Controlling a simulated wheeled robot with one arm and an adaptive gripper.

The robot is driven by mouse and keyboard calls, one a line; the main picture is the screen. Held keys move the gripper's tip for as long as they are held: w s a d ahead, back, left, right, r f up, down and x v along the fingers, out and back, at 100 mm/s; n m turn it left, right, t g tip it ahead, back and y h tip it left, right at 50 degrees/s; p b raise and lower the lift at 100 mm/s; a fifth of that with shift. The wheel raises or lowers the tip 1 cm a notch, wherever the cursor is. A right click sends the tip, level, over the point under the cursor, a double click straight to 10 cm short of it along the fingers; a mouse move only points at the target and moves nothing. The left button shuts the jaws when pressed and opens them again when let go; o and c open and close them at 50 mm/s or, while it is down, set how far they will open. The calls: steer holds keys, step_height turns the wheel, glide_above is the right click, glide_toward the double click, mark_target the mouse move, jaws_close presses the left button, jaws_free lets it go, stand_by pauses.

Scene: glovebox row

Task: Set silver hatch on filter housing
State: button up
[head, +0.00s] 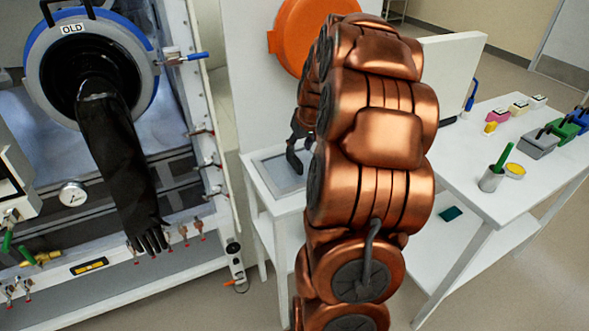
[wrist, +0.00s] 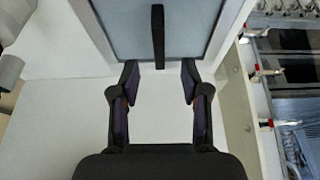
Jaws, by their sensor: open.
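A flat grey panel with a pale frame, which looks like the silver hatch (head: 270,163), lies on a small white stand (head: 254,190) in the head view. In the wrist view the hatch (wrist: 125,30) fills the top middle, with a black bar handle (wrist: 158,35) along it. My gripper (wrist: 159,80) is open and empty, its fingers on either side of the bar's line and just short of its near end. In the head view my gripper (head: 298,148) is by the panel, partly hidden by my arm. I cannot tell which thing is the filter housing.
An orange round cover (head: 300,35) is against a white upright panel (head: 247,90) behind the stand. A glovebox with a black glove (head: 120,150) is at left. A white table (head: 530,150) with cups and small blocks is at right, with floor between.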

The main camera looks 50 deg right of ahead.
mark_target(295, 157)
steer(key=shift+w+p+x, duration=0.15)
steer(key=shift+p+x, duration=0.6)
steer(key=shift+x, duration=1.15)
steer(key=shift+w+p+x, duration=0.2)
steer(key=shift+p+x, duration=0.55)
steer(key=shift+x, duration=1.15)
steer(key=shift+d, duration=0.2)
steer(key=shift+f+b, duration=0.2)
steer(key=shift+b, duration=0.3)
jaws_close()
